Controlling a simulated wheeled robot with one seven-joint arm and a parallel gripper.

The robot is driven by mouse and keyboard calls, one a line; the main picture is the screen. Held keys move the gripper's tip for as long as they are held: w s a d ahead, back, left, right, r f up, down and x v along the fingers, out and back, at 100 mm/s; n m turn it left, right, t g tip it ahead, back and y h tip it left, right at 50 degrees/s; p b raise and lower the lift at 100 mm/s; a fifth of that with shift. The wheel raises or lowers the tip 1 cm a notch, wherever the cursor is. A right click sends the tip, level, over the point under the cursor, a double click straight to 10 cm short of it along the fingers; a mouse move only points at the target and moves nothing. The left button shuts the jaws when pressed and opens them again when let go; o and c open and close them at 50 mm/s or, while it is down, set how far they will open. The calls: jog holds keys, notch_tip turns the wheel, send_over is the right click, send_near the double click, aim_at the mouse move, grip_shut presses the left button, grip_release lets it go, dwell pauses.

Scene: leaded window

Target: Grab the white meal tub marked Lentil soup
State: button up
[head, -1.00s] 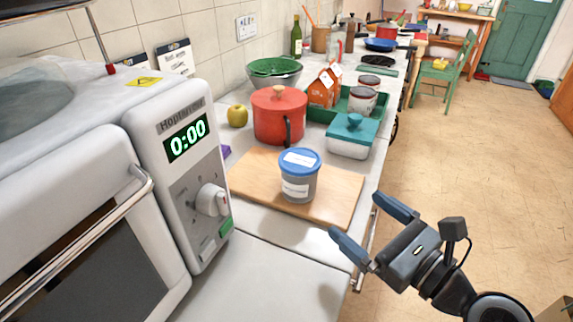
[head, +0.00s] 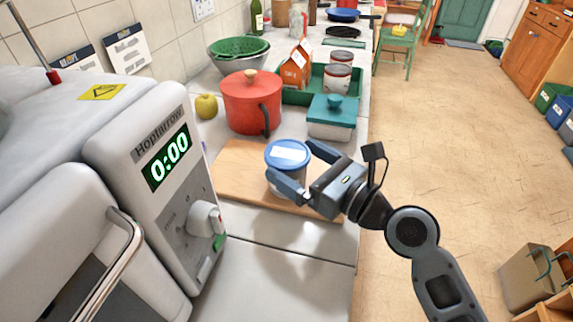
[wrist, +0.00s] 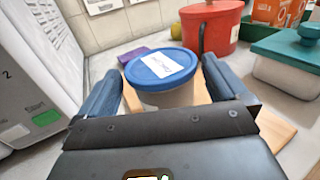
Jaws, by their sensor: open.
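A meal tub (head: 287,155) with a blue lid and a white label stands upright on a wooden board on the counter. Its body looks grey-white, and the label writing is too small to read. My gripper (head: 297,168) is open at the tub's right side, with one finger on the near side and the other toward the far right. In the wrist view the tub (wrist: 163,72) lies between and just ahead of the two fingertips (wrist: 160,80). I cannot tell whether a finger touches it. The near finger hides part of its lower body.
The wooden board (head: 235,170) lies beside the microwave (head: 150,190). Behind it stand a red pot (head: 250,100), a yellow-green apple (head: 206,106), a teal-lidded white container (head: 330,120) and a green tray (head: 295,97). The front counter (head: 270,280) is clear.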

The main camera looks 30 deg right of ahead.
aim_at(272, 145)
jog(key=x, duration=0.3)
jog(key=shift+w+r, duration=0.1)
jog(key=c, duration=1.1)
jog(key=shift+r, duration=0.15)
